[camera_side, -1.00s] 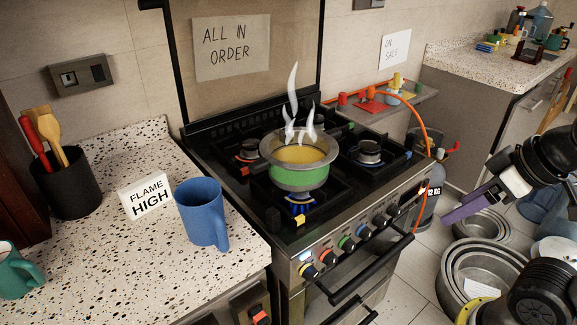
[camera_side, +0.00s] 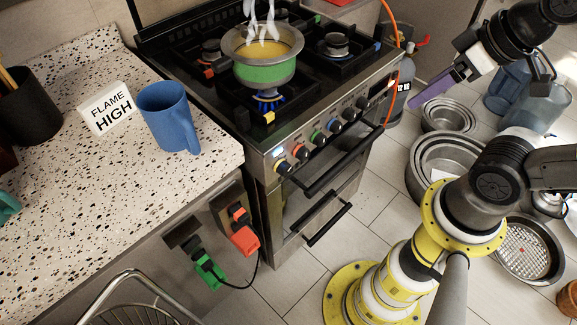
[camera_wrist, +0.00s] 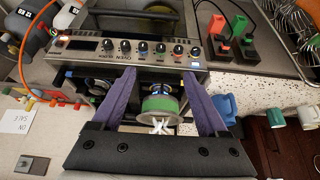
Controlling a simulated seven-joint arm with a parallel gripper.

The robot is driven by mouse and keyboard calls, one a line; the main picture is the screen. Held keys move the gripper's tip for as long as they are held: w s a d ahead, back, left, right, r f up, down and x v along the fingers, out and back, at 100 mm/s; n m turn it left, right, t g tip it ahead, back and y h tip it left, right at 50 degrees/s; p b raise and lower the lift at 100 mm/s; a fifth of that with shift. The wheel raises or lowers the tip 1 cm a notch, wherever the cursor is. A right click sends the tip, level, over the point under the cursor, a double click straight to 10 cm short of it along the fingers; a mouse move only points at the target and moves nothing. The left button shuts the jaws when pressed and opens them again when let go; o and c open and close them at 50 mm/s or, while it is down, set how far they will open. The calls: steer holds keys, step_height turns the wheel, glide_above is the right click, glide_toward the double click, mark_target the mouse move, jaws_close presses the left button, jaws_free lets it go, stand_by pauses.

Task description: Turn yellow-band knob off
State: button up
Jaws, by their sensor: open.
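The yellow-band knob (camera_side: 283,167) is the leftmost knob on the oven's front panel in the side view. In the wrist view the yellow-band knob (camera_wrist: 195,52) is at the right end of the row. A green pot (camera_side: 267,68) with yellowish contents steams on the front-left burner. A blue flame (camera_side: 268,94) burns under it, beside a yellow tag (camera_side: 269,117). My gripper (camera_wrist: 158,73) is open and empty, its purple fingers spread. In the side view a purple finger (camera_side: 432,90) is right of the stove, apart from the knobs.
Several other knobs, including a green-band one (camera_side: 317,137), line the panel above the oven handle (camera_side: 335,165). A blue mug (camera_side: 168,117) and a "FLAME HIGH" sign (camera_side: 107,107) stand on the left counter. An orange hose (camera_side: 399,45) hangs right of the stove. Metal pots (camera_side: 445,160) sit on the floor.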

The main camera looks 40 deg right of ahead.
stand_by(0.5)
steer(key=m, duration=0.2)
glide_above(288, 166)
steer(key=s+d, duration=0.3)
steer(key=d, duration=0.2)
step_height(288, 166, down, 8)
steer(key=s+a+f+n+g, duration=0.1)
steer(key=s+a+f+n, duration=0.1)
steer(key=a+f, duration=0.35)
steer(key=shift+y, duration=0.4)
steer(key=x, duration=0.5)
steer(key=d+x, duration=0.1)
steer(key=x, duration=0.8)
steer(key=shift+s+d+f, duration=0.2)
steer(key=shift+f, duration=0.35)
jaws_close()
